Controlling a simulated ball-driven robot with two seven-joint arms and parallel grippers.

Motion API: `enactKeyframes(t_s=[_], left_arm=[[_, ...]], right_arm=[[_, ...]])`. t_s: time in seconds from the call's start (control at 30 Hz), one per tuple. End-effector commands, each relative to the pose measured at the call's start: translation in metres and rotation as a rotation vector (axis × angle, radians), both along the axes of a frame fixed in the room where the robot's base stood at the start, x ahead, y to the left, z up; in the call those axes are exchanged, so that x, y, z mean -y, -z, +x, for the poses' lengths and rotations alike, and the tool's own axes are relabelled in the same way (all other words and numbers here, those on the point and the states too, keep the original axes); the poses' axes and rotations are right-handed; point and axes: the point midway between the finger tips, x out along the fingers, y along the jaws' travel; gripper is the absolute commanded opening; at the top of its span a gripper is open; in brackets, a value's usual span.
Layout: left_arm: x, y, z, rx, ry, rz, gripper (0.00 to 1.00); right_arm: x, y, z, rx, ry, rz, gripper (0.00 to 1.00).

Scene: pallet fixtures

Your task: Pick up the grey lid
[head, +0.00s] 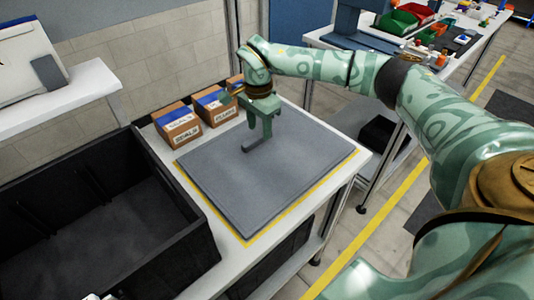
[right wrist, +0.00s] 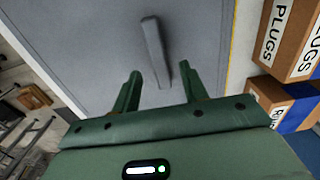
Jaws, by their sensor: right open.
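The grey lid (head: 300,178) is a flat, square panel lying on the white table inside a yellow outline. A raised grey bar handle (head: 258,145) stands on it and also shows in the right wrist view (right wrist: 153,45). My right gripper (head: 261,128) is above the lid, close to the handle, fingers pointing down. In the right wrist view my right gripper (right wrist: 160,69) is open, and the near end of the handle shows between its fingertips. Whether the fingers reach beside the handle I cannot tell.
A large black open crate (head: 165,190) stands at the left of the table (head: 355,160). Cardboard boxes with blue tape, one of them here (head: 178,124), stand along the table's back left edge, close to the lid. Another table with coloured bins (head: 396,22) is at the back right.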

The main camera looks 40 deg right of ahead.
Motion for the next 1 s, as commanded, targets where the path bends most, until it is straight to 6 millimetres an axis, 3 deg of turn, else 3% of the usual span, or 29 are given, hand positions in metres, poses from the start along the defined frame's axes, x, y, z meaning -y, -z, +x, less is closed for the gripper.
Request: enactKeyframes(t_s=[0.03, 0.1, 0.33, 0.37, 0.5, 0.53, 0.83, 1.0], left_arm=[[0.0, 0.007, -0.002, -0.005, 0.0, 0.0, 0.39], [0.0, 0.009, -0.003, -0.007, 0.0, 0.0, 0.39], [0.0, 0.009, -0.002, -0.005, -0.001, 0.001, 0.39], [0.0, 0.009, -0.002, -0.005, -0.001, 0.001, 0.39], [0.0, 0.009, -0.001, -0.005, -0.002, 0.001, 0.39], [0.0, 0.009, -0.001, -0.005, -0.002, 0.001, 0.39], [-0.001, 0.008, -0.001, -0.005, -0.002, 0.002, 0.39], [-0.001, -0.002, 0.002, 0.005, -0.002, 0.002, 0.39]], right_arm=[[0.0, 0.015, 0.0, -0.005, 0.0, 0.002, 0.44], [0.0, 0.024, -0.001, -0.006, 0.0, 0.001, 0.44], [0.0, 0.025, 0.0, 0.0, 0.0, 0.0, 0.44], [0.0, 0.025, 0.0, 0.0, 0.0, 0.0, 0.41], [0.0, 0.025, 0.0, -0.001, 0.0, 0.0, 0.02], [0.0, 0.025, 0.0, -0.001, 0.0, 0.0, 0.0], [0.0, 0.022, 0.0, 0.001, 0.0, 0.001, 0.0], [0.0, -0.008, 0.001, 0.007, 0.001, 0.002, 0.0]])
